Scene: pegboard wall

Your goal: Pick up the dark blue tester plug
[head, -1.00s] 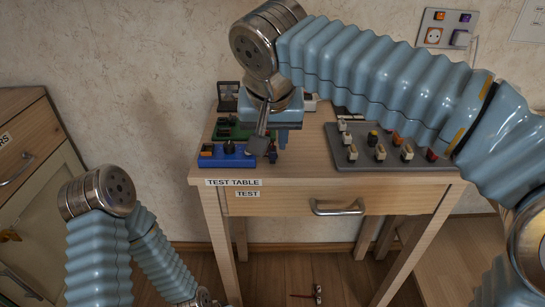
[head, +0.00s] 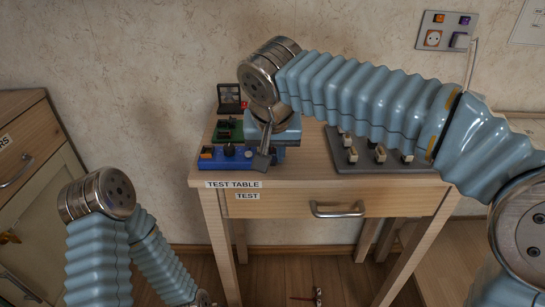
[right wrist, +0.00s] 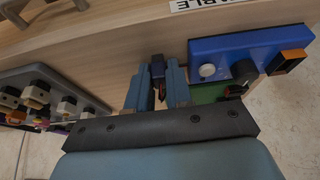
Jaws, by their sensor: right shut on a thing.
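The dark blue tester plug (right wrist: 158,67) shows in the right wrist view between the two blue fingers of my right gripper (right wrist: 158,88), which is shut on it. A small red and dark part shows just below it between the fingers. In the head view my right gripper (head: 271,156) is low over the front of the test table (head: 330,178), just right of the blue box. The plug is hard to make out there, largely hidden by the gripper. My left arm shows at lower left, but its gripper is not in view.
The blue box (head: 225,158) with knobs stands beside the gripper, with a green board (head: 228,131) behind it. A grey tray (head: 365,160) with several small plugs lies to the right, partly under my arm. A cabinet (head: 30,170) stands at left.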

